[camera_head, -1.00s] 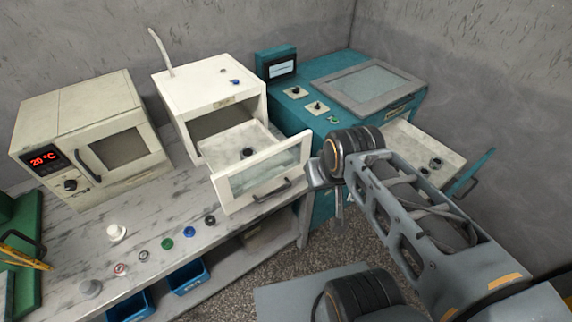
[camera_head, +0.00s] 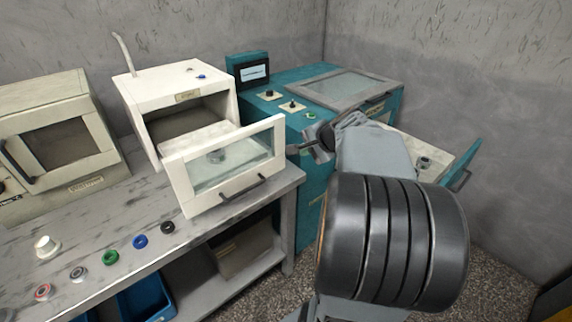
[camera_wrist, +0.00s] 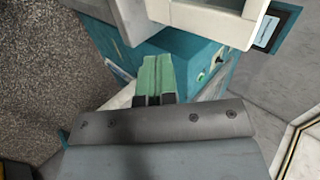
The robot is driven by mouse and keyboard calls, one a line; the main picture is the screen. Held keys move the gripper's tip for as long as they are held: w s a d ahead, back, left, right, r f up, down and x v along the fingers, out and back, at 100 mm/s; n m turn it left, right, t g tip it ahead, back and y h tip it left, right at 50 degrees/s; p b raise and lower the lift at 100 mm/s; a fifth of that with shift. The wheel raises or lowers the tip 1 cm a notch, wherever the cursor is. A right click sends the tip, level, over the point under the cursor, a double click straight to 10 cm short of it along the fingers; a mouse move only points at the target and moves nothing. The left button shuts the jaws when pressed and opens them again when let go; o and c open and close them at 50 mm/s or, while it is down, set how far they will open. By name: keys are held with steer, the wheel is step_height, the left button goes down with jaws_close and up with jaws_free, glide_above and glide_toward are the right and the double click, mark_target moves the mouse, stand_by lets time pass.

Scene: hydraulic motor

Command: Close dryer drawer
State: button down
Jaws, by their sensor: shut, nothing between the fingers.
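The white box (camera_head: 165,90), apparently the dryer, stands on the bench with its drawer (camera_head: 225,165) pulled out. In the wrist view, the shut green-tipped fingers (camera_wrist: 158,70) are below a white edge (camera_wrist: 205,18), probably the drawer.
A teal machine (camera_head: 300,115) stands to the right, with its own open drawer (camera_head: 425,150) partly hidden by my arm. A white oven (camera_head: 60,140) is at left. Several coloured rings and a white knob (camera_head: 46,246) lie along the bench front. Blue bins (camera_head: 146,298) sit below.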

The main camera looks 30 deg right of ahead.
mark_target(279, 152)
steer(key=shift+m, duration=0.3)
steer(key=x, duration=0.8)
steer(key=w+d+r+x, duration=0.1)
steer(key=x, duration=0.3)
steer(key=shift+d, duration=0.1)
steer(key=shift+w, duration=0.85)
